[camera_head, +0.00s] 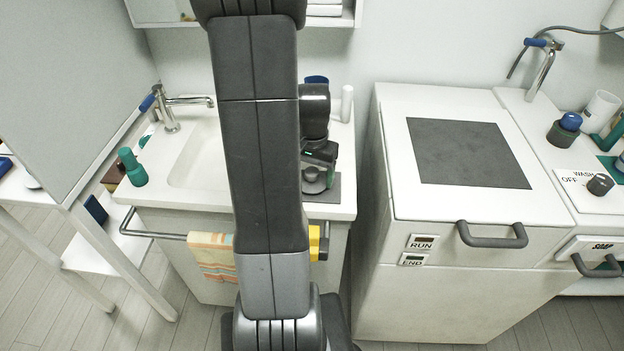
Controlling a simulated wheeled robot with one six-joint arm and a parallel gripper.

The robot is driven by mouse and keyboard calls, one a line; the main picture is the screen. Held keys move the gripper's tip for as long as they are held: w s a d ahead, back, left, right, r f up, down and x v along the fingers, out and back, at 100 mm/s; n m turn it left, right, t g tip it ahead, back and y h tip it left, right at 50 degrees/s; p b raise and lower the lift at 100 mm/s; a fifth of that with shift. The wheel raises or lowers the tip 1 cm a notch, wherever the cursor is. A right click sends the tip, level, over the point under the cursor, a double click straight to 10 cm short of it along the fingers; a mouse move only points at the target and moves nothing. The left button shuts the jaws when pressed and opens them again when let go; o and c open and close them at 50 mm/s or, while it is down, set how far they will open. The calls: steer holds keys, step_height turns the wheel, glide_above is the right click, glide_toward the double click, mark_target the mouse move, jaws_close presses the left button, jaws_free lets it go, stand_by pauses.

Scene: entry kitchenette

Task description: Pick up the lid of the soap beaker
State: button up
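My gripper (320,163) is over the right side of the white sink counter, pointing down, with my arm partly in front of it. Just below it is a small grey round thing (314,180), which may be the soap beaker or its lid. It is by a dark grey mat (326,192). My gripper hides much of it, and I cannot tell whether they touch. The fingers are too small and dark to show whether they are open or shut.
The basin (196,160), tap (168,115) and a green bottle (133,167) are to the left. A white cylinder (347,103) stands behind my gripper. A white machine (400,170) is to the right. A dark jar with a blue top (566,128) stands further right.

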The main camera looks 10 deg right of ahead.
steer(key=c, duration=0.3)
